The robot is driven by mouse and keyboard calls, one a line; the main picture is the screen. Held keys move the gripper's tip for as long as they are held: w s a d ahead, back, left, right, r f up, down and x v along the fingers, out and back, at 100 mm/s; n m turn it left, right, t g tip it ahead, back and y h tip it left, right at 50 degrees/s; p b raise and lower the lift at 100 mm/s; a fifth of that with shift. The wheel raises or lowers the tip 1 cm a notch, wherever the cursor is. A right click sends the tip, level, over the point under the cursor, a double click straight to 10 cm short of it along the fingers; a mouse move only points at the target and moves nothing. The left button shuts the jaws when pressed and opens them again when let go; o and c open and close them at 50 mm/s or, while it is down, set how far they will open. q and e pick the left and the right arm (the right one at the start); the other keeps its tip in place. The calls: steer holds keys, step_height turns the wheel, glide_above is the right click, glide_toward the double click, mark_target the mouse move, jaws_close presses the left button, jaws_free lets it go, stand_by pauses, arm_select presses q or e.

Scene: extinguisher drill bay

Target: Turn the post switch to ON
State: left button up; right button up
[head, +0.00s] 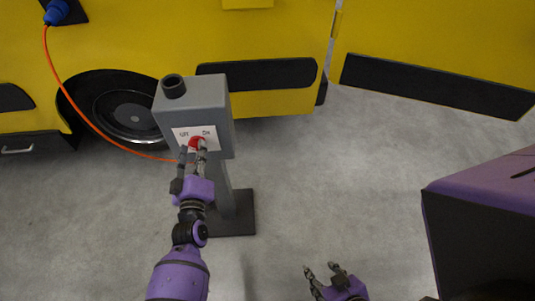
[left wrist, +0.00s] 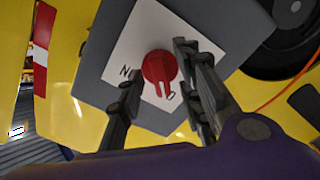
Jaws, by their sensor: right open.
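The post switch is a grey box (head: 194,108) on a grey post, with a white label reading Off at left and On at right in the head view. Its red knob (head: 197,143) sits at the label's lower edge, partly hidden by my fingers. In the left wrist view the red knob (left wrist: 159,66) has its ridge pointing down the picture. My left gripper (head: 194,149) is open, its fingers on either side of the knob. A gap shows at the left finger; contact at the right finger is unclear. My right gripper (head: 321,267) is open and empty, low over the floor.
A yellow vehicle (head: 270,40) with a dark wheel (head: 130,108) stands behind the post. An orange cable (head: 75,108) runs from a blue plug (head: 56,12) down behind the box. The grey floor (head: 340,180) right of the post is clear.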

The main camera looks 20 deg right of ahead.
arm_select(q)
jaws_close()
